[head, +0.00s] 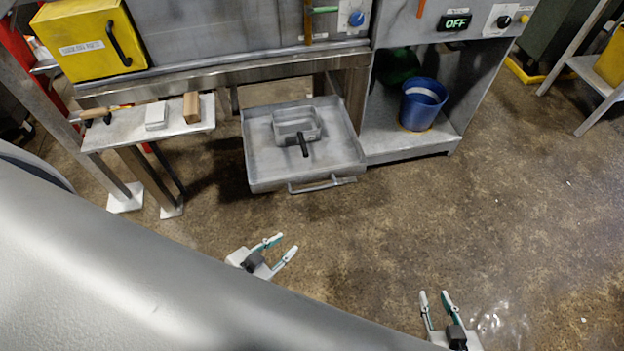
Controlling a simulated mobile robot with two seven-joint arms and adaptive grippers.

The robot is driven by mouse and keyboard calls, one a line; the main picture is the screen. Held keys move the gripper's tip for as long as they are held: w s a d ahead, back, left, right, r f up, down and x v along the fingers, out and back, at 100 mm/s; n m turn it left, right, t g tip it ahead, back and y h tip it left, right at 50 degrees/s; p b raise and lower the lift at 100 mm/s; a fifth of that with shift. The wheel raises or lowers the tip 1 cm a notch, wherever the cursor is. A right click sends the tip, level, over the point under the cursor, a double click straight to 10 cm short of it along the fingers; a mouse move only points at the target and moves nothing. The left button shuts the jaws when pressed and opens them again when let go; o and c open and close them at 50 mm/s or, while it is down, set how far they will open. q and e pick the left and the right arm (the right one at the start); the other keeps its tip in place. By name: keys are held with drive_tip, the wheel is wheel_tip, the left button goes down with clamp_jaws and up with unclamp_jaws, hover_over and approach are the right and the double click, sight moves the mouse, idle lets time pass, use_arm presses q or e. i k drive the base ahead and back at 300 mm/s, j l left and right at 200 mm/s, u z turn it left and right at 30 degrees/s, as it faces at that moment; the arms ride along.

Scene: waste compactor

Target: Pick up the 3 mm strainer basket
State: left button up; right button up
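A small grey rectangular strainer basket (297,122) with a black handle sits in a wide, shallow metal tray (262,170) that is pulled out under the machine. The handle points toward me. I cannot read the mesh size. My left gripper (283,246) is open and empty, in front of the tray and well short of it. My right gripper (434,297) is open and empty, further right and nearer to me, over the floor. Neither gripper touches anything.
A side shelf (130,128) at left holds a wooden-handled tool (98,114), a white block (156,115) and a wooden block (191,107). A blue bucket (420,104) stands in the open bay at right. A yellow box (88,40) is upper left. Floor ahead is clear.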

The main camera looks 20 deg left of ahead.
sight(302, 126)
drive_tip(key=u, duration=0.55)
drive_tip(key=i+l+u, duration=0.1)
drive_tip(key=u, duration=0.25)
drive_tip(key=i+l+u, duration=0.1)
drive_tip(key=l+u, duration=0.4)
drive_tip(key=u, duration=0.25)
drive_tip(key=l+u, duration=0.25)
drive_tip(key=l, duration=0.2)
drive_tip(key=l+u, duration=0.25)
drive_tip(key=l, duration=0.25)
drive_tip(key=l+u, duration=0.2)
drive_tip(key=l, duration=0.8)
drive_tip(key=k+l, duration=0.1)
drive_tip(key=l, duration=0.85)
drive_tip(key=k+l, duration=0.15)
drive_tip(key=l, duration=0.35)
drive_tip(key=i+u, duration=0.05)
